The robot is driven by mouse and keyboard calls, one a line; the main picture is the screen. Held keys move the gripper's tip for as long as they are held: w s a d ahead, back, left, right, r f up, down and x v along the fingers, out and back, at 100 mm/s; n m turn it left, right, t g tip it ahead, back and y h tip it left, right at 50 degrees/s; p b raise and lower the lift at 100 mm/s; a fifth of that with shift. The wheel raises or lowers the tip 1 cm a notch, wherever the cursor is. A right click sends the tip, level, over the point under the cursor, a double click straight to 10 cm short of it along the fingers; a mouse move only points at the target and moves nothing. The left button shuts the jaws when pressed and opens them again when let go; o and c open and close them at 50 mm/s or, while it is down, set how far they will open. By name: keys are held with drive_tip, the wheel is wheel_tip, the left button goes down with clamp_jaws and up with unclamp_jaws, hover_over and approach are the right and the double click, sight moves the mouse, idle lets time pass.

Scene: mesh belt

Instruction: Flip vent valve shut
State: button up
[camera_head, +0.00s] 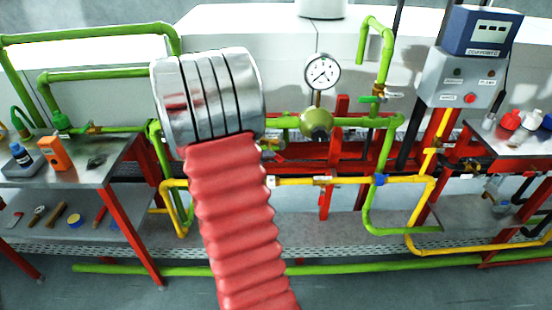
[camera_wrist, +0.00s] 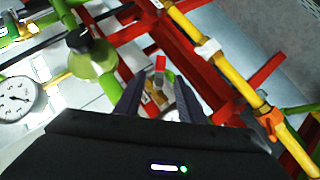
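My gripper (camera_wrist: 154,94) shows in the wrist view with its two dark fingers apart. Between and beyond the fingertips is a small brass-coloured fitting (camera_wrist: 157,98) with a bit of red above it; I cannot tell whether it is the vent valve or whether a finger touches it. In the head view my arm hides the gripper. Valves there include a green-handled one (camera_head: 371,99) on the upright green pipe, a blue-handled one (camera_head: 379,180) on the yellow pipe, and a partly hidden brass fitting (camera_head: 272,147) beside my arm. No readable label marks the vent valve.
A round gauge (camera_head: 322,72) stands above an olive-green bulb (camera_head: 316,122). Red frame bars and the yellow pipe (camera_wrist: 200,38) run close to the gripper. An orange handle (camera_wrist: 269,123) sits lower right in the wrist view. Cluttered benches (camera_head: 95,172) flank the pipes.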

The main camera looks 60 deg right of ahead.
sight(277, 157)
drive_tip(key=x, duration=0.9)
drive_tip(key=shift+d+f, duration=0.1)
drive_tip(key=shift+d, duration=0.1)
drive_tip(key=shift+c, duration=0.5)
clamp_jaws()
drive_tip(key=shift+a, duration=0.15)
